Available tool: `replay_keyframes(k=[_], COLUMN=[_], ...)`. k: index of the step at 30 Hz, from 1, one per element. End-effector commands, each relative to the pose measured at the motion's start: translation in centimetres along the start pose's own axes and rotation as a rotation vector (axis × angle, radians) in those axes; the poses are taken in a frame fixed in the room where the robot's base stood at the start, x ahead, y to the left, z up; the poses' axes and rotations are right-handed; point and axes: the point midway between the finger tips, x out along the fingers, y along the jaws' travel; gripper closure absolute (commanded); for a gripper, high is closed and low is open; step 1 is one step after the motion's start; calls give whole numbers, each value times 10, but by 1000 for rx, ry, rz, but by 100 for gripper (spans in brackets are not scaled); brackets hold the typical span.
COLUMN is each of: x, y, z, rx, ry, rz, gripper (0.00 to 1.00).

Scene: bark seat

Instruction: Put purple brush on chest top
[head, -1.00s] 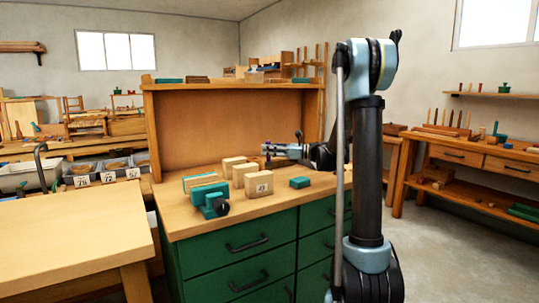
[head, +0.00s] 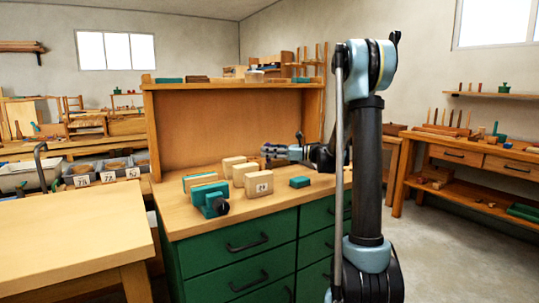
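The green chest of drawers has a wooden chest top (head: 240,217) with a tall back panel. My gripper (head: 267,153) is low over the back right part of this top, behind the wooden blocks. It is small and partly hidden by the blocks, so I cannot tell whether its fingers are open or shut. I cannot make out the purple brush clearly; it may be hidden at the gripper or behind the blocks.
Several pale wooden blocks (head: 258,184) stand on the chest top. A teal vise-like tool (head: 209,199) is at the front left, and a small teal block (head: 299,182) lies at the right. A bare wooden table (head: 70,230) is at the left.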

Motion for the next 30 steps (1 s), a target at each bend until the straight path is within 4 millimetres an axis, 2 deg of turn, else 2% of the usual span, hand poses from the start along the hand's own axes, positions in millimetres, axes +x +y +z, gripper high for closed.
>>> replay_keyframes(k=[18,24,30], x=[-97,-114,-117], y=[-1,0,0], z=[0,0,0], rx=[0,0,0], ry=[0,0,0], rz=[-4,-2,0], gripper=[64,64,64])
